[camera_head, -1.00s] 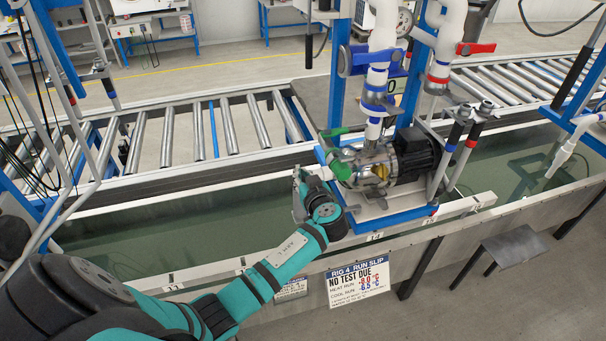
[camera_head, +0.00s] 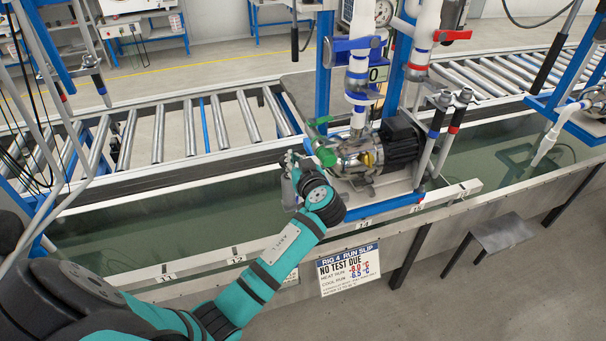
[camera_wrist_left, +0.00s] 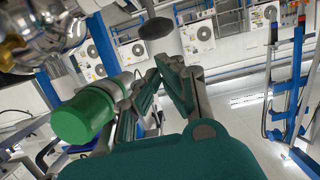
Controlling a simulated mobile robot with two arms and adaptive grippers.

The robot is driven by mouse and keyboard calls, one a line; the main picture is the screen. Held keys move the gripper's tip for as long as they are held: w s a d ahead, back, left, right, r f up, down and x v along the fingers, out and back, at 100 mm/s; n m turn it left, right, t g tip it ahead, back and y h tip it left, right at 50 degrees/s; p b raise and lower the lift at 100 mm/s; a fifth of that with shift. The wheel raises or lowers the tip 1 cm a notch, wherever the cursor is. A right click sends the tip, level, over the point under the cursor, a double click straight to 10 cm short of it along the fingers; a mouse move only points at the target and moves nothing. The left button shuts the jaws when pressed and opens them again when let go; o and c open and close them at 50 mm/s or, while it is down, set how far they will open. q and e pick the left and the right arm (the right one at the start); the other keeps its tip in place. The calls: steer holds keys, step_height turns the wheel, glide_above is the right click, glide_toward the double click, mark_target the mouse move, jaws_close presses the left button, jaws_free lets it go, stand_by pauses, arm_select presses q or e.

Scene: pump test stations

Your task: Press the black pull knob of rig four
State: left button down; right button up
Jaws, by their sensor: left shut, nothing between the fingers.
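Rig four's pump (camera_head: 365,155) stands on a blue-edged plate over the water trough, with a green fitting (camera_head: 325,156) on its left side. My left gripper (camera_head: 288,162) is shut and empty, just left of the green fitting. In the left wrist view its fingertips (camera_wrist_left: 160,66) are together, beside a large green cylinder (camera_wrist_left: 84,112). A dark round knob-like disc (camera_wrist_left: 155,28) on a grey stem shows just above the fingertips, apart from them in the picture; it looks like the black pull knob. I cannot make the knob out in the head view. My right gripper is out of view.
The rig four run slip (camera_head: 348,268), reading "NO TEST DUE", hangs on the trough front. A roller conveyor (camera_head: 160,135) runs behind. Blue posts and white pipes with red and blue valve handles rise above the pump. A grey stool (camera_head: 497,235) stands at right.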

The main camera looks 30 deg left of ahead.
arm_select(q)
steer(key=b+v, duration=0.1)
steer(key=v, duration=0.4)
steer(key=shift+f, duration=0.1)
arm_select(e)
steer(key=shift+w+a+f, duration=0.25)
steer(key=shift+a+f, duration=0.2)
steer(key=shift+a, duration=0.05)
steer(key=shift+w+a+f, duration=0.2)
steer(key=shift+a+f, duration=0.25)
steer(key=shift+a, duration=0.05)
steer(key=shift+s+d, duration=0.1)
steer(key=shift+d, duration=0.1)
arm_select(q)
steer(key=shift+s, duration=0.1)
